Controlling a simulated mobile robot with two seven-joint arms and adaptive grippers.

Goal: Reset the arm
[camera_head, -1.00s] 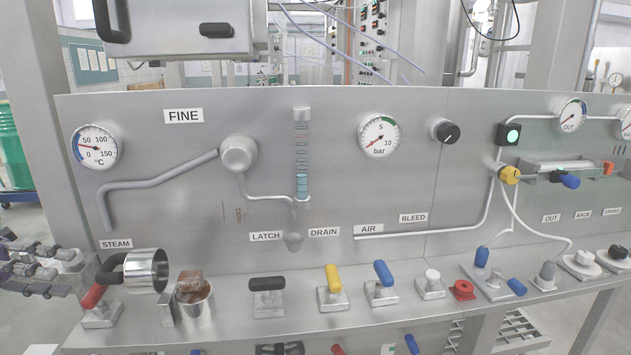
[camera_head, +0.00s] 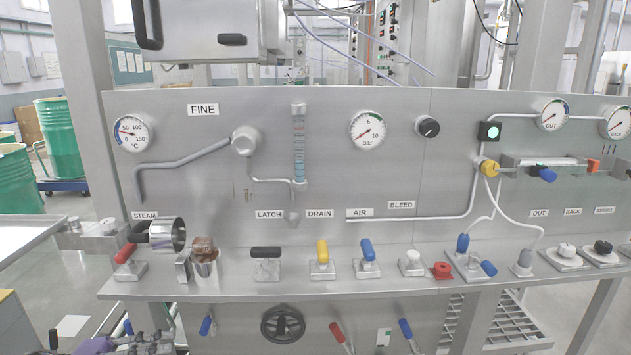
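My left gripper (camera_head: 125,343) shows only in part at the bottom left corner, as dark and purple links cut off by the picture edge. It is below and in front of the panel's ledge, apart from the levers and cups. Whether its fingers are open or shut is not clear. My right gripper is not in view.
The steel panel (camera_head: 330,160) carries gauges and pipes. Its ledge holds red (camera_head: 125,253), black (camera_head: 266,252), yellow (camera_head: 322,251) and blue (camera_head: 367,250) levers. Below are a handwheel (camera_head: 283,323) and more levers. Green drums (camera_head: 60,138) and a tray table (camera_head: 25,235) stand left.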

